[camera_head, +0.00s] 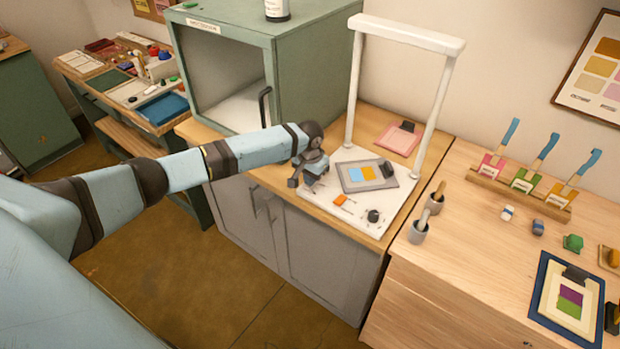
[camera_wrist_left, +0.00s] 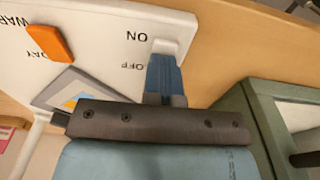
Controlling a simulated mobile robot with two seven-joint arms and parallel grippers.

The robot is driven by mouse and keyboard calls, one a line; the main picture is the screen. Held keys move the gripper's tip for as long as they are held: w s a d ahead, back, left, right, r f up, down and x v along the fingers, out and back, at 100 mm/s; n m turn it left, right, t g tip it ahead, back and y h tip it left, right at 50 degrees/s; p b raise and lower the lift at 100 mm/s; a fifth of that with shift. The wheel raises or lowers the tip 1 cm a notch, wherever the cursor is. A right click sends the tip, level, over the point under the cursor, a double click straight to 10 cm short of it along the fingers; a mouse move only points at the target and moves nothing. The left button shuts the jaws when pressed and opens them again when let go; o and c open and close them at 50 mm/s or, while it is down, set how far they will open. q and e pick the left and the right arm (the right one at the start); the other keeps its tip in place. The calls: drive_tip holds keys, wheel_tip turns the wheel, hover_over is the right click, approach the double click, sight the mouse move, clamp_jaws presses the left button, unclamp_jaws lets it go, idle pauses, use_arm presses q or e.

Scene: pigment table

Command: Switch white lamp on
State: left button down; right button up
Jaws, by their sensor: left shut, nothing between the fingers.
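The white lamp is an arch (camera_head: 438,88) over a white base board (camera_head: 352,226), standing on the wooden counter. In the left wrist view the base board (camera_wrist_left: 110,25) carries upside-down ON and OFF lettering with a small white switch (camera_wrist_left: 178,46) beside it. An orange slider (camera_head: 340,199) stands by WARM and DAY lettering and also shows in the left wrist view (camera_wrist_left: 48,43). My left gripper (camera_head: 299,178) is shut and empty at the board's left corner. Its blue fingertips (camera_wrist_left: 165,65) are right at the white switch and partly cover it; contact is unclear.
A green open-fronted cabinet (camera_head: 318,50) stands close behind my left gripper. A grey swatch card (camera_head: 350,187) and a black knob (camera_head: 374,215) are on the board. Two grey cups (camera_head: 418,236) stand right of it. Brushes in a wooden rack (camera_head: 510,195) are farther right.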

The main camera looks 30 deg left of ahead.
use_arm(q)
wheel_tip(320, 180, up, 5)
drive_tip(key=p, duration=0.5)
drive_tip(key=shift+s+p, duration=0.1)
drive_tip(key=shift+p, duration=0.25)
wheel_tip(320, 180, up, 9)
drive_tip(key=b, duration=0.2)
drive_tip(key=shift+s+b, duration=0.3)
drive_tip(key=shift+b, duration=0.05)
use_arm(e)
drive_tip(key=r, duration=0.1)
drive_tip(key=d+r, duration=0.1)
drive_tip(key=shift+s+d+r, duration=0.1)
drive_tip(key=shift+s+r, duration=0.05)
drive_tip(key=shift+r, duration=0.25)
